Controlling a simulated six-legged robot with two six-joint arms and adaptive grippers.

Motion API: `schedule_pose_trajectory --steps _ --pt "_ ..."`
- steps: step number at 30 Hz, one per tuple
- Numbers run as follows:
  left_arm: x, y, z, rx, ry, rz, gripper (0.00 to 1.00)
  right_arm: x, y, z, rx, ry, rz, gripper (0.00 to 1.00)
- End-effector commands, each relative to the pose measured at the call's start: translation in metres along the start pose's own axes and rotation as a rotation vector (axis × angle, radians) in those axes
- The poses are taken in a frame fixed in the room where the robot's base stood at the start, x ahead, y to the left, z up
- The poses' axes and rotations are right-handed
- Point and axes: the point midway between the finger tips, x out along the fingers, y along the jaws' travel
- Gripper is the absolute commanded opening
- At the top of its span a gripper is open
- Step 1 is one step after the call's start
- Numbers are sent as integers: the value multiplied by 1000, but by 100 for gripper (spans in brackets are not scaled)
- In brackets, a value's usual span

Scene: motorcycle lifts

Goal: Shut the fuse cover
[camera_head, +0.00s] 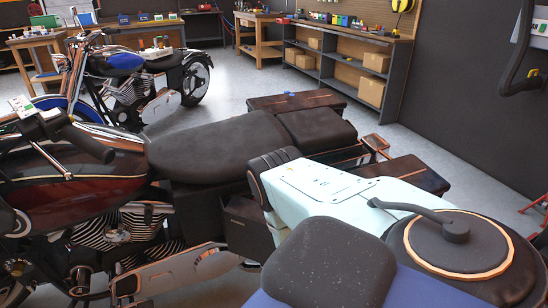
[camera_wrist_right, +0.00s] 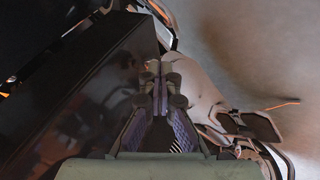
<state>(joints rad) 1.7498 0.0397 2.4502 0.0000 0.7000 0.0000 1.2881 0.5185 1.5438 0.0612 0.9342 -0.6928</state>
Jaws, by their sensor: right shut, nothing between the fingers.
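The dark red motorcycle (camera_head: 70,185) with a black seat stands across the left and middle of the head view. A dark box (camera_head: 248,228) sits low on its side, below the rear of the seat. I cannot tell for sure whether the fuse cover is part of this box. In the right wrist view my right gripper (camera_wrist_right: 160,74) is shut and empty. A large dark glossy panel (camera_wrist_right: 80,95) lies close to its left, and a pale rounded part (camera_wrist_right: 188,82) lies around and beyond its fingertips. My left gripper is not in view.
A blue motorcycle (camera_head: 128,75) stands behind. A shelf unit (camera_head: 340,58) with cardboard boxes and a wooden workbench (camera_head: 258,35) line the back. In the wrist view, metal parts (camera_wrist_right: 250,128) lie right of the gripper.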

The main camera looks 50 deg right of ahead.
Motion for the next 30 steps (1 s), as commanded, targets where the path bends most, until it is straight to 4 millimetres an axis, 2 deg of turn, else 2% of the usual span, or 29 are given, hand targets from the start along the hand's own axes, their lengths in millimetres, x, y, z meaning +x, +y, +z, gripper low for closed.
schedule_pose_trajectory --steps 1,4,15,21,30 --pt "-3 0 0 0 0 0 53 4 12 3 -30 17 -7 0" --pt "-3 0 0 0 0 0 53 13 28 6 -96 57 -35 0" --pt "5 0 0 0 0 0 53 45 76 4 -91 56 -36 0" --pt "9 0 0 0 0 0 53 55 92 2 -91 56 -37 0" --pt "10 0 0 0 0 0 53 61 101 0 -90 56 -39 0"
